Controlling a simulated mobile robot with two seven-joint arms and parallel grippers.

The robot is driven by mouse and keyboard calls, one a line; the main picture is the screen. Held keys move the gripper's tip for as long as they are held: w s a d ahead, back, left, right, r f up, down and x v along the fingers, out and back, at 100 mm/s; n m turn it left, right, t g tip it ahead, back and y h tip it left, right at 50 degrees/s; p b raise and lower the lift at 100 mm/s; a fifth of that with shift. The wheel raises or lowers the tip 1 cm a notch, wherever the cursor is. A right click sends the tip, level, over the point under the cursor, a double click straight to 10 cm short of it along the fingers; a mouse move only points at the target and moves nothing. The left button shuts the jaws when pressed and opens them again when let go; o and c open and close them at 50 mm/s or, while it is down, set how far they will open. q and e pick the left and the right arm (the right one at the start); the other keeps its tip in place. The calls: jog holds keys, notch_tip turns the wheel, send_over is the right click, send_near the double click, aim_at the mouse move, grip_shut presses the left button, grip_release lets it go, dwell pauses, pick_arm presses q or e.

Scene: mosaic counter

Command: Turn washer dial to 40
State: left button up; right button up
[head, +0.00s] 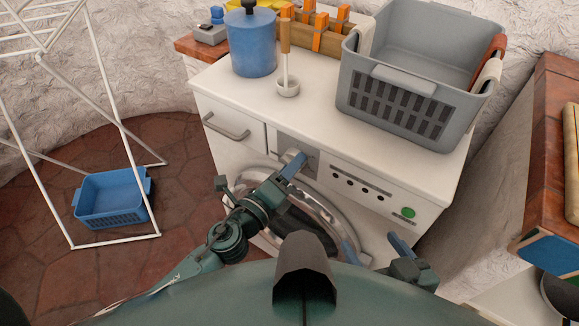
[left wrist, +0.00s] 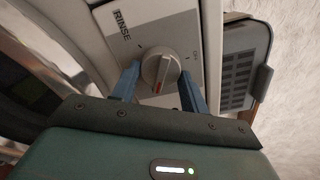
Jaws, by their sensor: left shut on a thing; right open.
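The washer (head: 320,168) stands under the white counter, with its round door below the control panel. The washer dial (left wrist: 160,68) is a round, light grey knob with a red mark, which points down in the left wrist view. My right gripper (head: 374,247) is open and empty, low in front of the washer.
A grey laundry basket (head: 400,98), a blue canister (head: 251,45) and a brush in a white holder (head: 288,88) stand on the counter (head: 310,105). A green button (head: 408,213) is on the panel's right. A white drying rack (head: 122,125) and blue basket (head: 112,200) stand left.

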dwell(0.5)
pick_arm(q)
jog(key=o, duration=0.9)
jog(key=shift+o, duration=0.3)
pick_arm(e)
jog(key=shift+s+f, duration=0.1)
pick_arm(q)
jog(key=b+v, duration=0.3)
jog(key=v, duration=1)
pick_arm(e)
jog(key=shift+s+d+t, duration=0.15)
jog(key=shift+d+t, duration=0.05)
jog(key=shift+t, duration=0.1)
pick_arm(q)
jog(key=shift+f, duration=0.1)
pick_arm(e)
jog(key=shift+f, duration=0.1)
